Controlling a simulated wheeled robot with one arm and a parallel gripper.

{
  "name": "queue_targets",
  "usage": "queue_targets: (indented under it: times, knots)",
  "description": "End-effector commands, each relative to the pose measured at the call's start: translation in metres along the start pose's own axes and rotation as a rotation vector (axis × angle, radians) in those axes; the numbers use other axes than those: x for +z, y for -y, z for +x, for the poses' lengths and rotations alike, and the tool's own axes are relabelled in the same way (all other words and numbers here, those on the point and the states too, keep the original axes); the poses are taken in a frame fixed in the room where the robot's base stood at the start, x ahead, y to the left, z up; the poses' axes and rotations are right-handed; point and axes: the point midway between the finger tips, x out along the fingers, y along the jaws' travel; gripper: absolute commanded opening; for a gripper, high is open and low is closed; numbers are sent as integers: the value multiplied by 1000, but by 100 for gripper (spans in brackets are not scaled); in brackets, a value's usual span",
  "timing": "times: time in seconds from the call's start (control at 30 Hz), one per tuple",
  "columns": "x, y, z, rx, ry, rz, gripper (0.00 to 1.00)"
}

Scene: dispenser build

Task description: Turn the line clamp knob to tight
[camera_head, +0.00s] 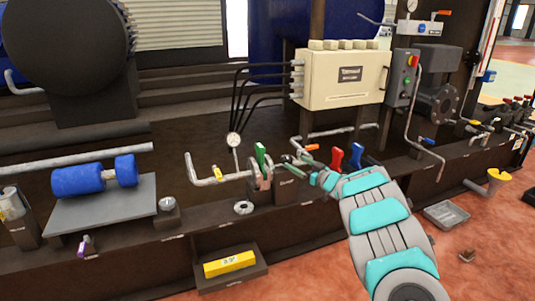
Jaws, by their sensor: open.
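My arm with grey and teal links reaches in from the lower right to the dark skid's front ledge. My gripper (291,165) is small in the view and sits just right of the green upright handle (261,155). It is open. A clamp-like pinkish-grey fitting (264,182) stands on a dark block below the green handle, at the end of a bent grey pipe (215,178). Which part is the line clamp knob is too small to tell. Whether my fingers touch anything is also unclear.
A red handle (337,159) and a blue handle (357,153) stand close behind my arm. A pressure gauge (233,140) rises left of the green handle. A cream junction box (342,78) is above. A yellow block (229,263) lies in front. Red floor (320,275) is open at the lower middle.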

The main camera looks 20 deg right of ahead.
Motion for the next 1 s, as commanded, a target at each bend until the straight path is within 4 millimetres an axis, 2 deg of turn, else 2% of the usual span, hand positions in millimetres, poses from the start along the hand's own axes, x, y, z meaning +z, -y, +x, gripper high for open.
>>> queue_targets:
  times: [0.27,0.7,1.0]
  knots:
    - [1,8,8,-42,-25,18,89]
    - [0,10,59,-39,-24,18,89]
    - [-1,10,76,-38,-23,18,89]
